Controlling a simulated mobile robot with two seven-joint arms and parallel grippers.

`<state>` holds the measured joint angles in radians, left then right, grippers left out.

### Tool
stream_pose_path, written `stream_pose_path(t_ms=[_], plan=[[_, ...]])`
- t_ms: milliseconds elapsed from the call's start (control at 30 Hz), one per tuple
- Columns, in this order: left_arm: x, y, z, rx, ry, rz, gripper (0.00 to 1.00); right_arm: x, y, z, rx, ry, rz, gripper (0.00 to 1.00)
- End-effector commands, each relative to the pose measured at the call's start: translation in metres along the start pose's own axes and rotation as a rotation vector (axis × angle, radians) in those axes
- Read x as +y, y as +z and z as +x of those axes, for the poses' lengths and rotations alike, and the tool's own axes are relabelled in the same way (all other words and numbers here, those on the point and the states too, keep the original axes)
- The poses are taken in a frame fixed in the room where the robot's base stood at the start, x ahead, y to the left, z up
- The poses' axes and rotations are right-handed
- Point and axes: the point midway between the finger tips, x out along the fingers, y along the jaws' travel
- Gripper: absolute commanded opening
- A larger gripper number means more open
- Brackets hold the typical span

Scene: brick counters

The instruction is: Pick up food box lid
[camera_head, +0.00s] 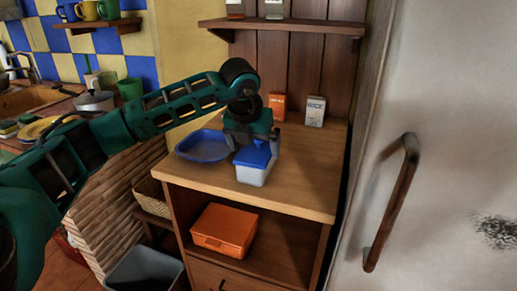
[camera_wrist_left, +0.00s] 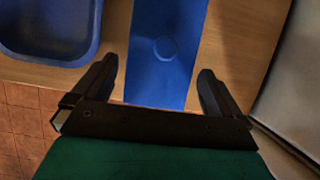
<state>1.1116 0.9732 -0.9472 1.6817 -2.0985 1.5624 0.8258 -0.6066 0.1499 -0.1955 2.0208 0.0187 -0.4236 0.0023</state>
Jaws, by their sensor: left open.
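The food box (camera_head: 252,176) is a pale container with a blue lid (camera_head: 254,157) on top, standing on the wooden counter near its front edge. My left gripper (camera_head: 252,139) is over the lid and partly hides its back part. In the left wrist view the lid (camera_wrist_left: 164,50) is a long blue rectangle with a small round raised spot. The open fingers of my left gripper (camera_wrist_left: 162,85) stand one on each side of the lid's near end, with gaps at both sides. My right gripper is in neither view.
A blue tray (camera_head: 203,147) lies left of the food box. Two small cartons, orange (camera_head: 277,104) and white (camera_head: 316,111), stand behind. An orange box (camera_head: 224,230) sits on the shelf below. A fridge door with a handle (camera_head: 392,200) is at the right.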

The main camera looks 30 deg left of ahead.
Motion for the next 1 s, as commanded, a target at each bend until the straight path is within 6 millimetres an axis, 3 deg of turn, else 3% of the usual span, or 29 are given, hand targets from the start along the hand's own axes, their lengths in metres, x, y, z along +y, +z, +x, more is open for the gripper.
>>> stream_pose_path(t_ms=[267, 800, 1000], plan=[[-0.0002, -0.0001, 0.0046, 0.000, 0.000, 0.001, 1.00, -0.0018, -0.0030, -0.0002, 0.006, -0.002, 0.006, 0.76], [-0.0003, 0.0000, 0.0041, 0.000, 0.000, 0.001, 0.51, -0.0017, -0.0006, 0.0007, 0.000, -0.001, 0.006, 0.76], [-0.0003, 0.0006, 0.0029, 0.000, -0.001, 0.001, 0.51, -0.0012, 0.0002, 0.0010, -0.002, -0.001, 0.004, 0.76]])
